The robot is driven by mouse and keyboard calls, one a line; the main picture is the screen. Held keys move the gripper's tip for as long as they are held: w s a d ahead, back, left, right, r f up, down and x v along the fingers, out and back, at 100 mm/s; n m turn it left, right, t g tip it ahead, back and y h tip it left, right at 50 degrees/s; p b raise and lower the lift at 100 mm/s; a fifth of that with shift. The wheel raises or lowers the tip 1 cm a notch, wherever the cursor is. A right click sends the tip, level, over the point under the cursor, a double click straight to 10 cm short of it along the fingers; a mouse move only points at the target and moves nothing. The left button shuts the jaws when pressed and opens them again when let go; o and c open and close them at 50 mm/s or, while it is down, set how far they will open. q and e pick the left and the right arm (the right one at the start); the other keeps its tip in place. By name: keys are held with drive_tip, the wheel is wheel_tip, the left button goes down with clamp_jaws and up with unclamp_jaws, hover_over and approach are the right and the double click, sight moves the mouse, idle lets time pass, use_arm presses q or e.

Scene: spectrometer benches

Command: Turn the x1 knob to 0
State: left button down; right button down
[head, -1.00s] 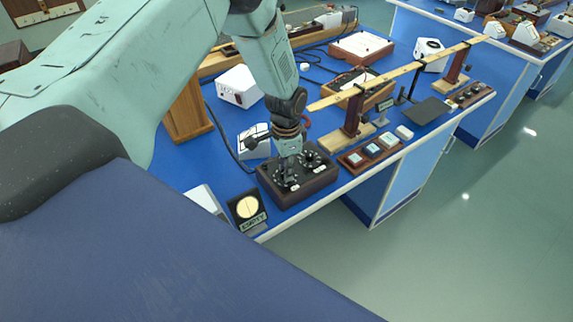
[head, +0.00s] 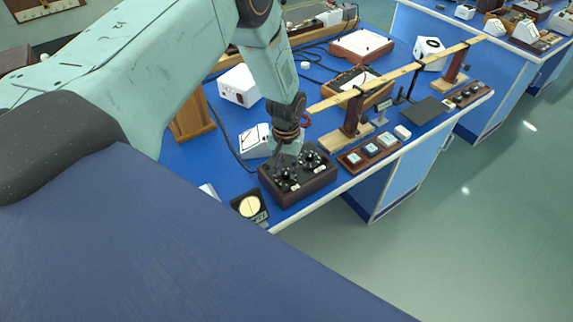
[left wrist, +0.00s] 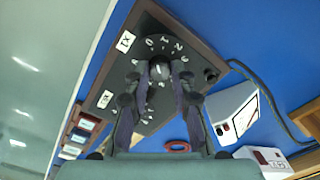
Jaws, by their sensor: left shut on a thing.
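The dark decade box (head: 318,184) with several black knobs sits near the bench's front edge. In the left wrist view its panel (left wrist: 127,66) has a white label reading x1 (left wrist: 125,41). The x1 knob (left wrist: 160,68) stands beside that label, with white numerals in an arc around it. My left gripper (head: 285,164) reaches down to the box. In the left wrist view its two fingers (left wrist: 160,76) are closed on opposite sides of the x1 knob. The knob's pointer is too small to read. A second knob and label lie nearer the wrist. My right gripper is not in view.
A dark-framed round meter (head: 249,207) stands left of the box. A white instrument (head: 254,141) is behind it. A wooden-based stand (head: 346,137) and a tray of small blocks (head: 369,152) are to the right. The bench edge is close in front.

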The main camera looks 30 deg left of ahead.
sight(286, 172)
use_arm(q)
drive_tip(key=shift+s+f+n, duration=0.1)
drive_tip(key=shift+s+n, duration=0.05)
drive_tip(key=shift+n, duration=0.75)
drive_tip(key=c, duration=1.1)
unclamp_jaws()
drive_tip(key=shift+r, duration=0.35)
wheel_tip(286, 172, up, 11)
drive_tip(key=shift+r, duration=0.2)
